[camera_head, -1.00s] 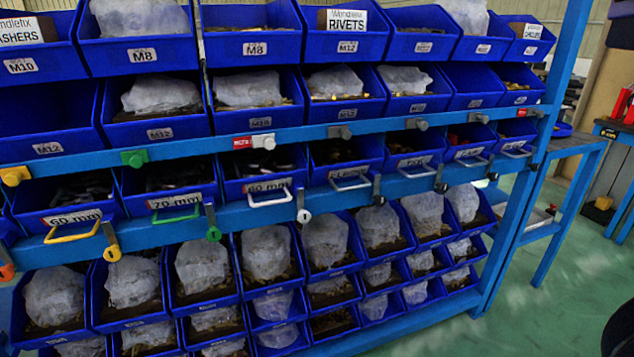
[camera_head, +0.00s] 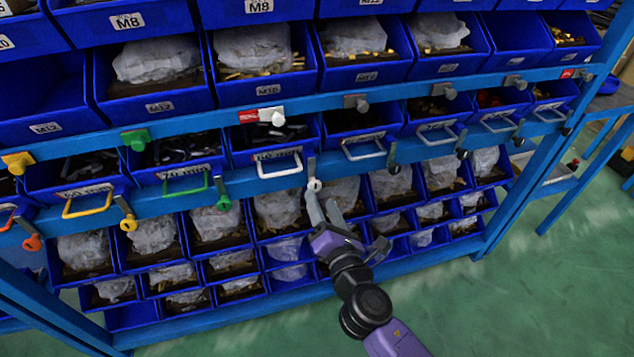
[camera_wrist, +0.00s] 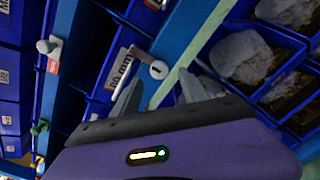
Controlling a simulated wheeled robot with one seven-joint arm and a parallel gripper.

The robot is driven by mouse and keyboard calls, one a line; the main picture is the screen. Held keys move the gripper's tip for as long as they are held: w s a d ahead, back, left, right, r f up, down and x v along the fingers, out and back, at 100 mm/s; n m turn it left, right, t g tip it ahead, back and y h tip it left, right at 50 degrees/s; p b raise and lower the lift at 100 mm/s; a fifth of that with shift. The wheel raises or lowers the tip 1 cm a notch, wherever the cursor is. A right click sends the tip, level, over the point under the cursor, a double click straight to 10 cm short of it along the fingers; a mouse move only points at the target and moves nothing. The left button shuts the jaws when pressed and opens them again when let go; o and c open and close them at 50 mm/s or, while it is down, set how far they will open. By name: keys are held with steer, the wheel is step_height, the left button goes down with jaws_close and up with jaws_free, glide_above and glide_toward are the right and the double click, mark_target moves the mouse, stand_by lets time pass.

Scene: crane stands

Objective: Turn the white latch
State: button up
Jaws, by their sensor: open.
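The white latch (camera_head: 314,186) is a short grey strap with a round white end, hanging down on the lower blue rail just right of a white handle (camera_head: 279,166). In the wrist view its white round end (camera_wrist: 158,70) shows between my fingertips. My gripper (camera_head: 323,207), purple with grey fingers, is open and empty just below the latch in the head view. In the wrist view my gripper (camera_wrist: 161,78) has a finger on each side of the white end; I cannot tell whether they touch it. A white knob (camera_head: 277,117) sits on the upper rail.
Green (camera_head: 223,194), yellow (camera_head: 128,222) and orange latches (camera_head: 33,241) hang to the left, grey ones to the right. Blue bins with bagged parts (camera_head: 277,210) lie close behind and below my gripper. Open green floor (camera_head: 500,290) is at lower right.

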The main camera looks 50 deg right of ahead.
mark_target(316, 188)
steer(key=shift+p+x, duration=0.55)
steer(key=shift+x, duration=2.55)
jaws_close()
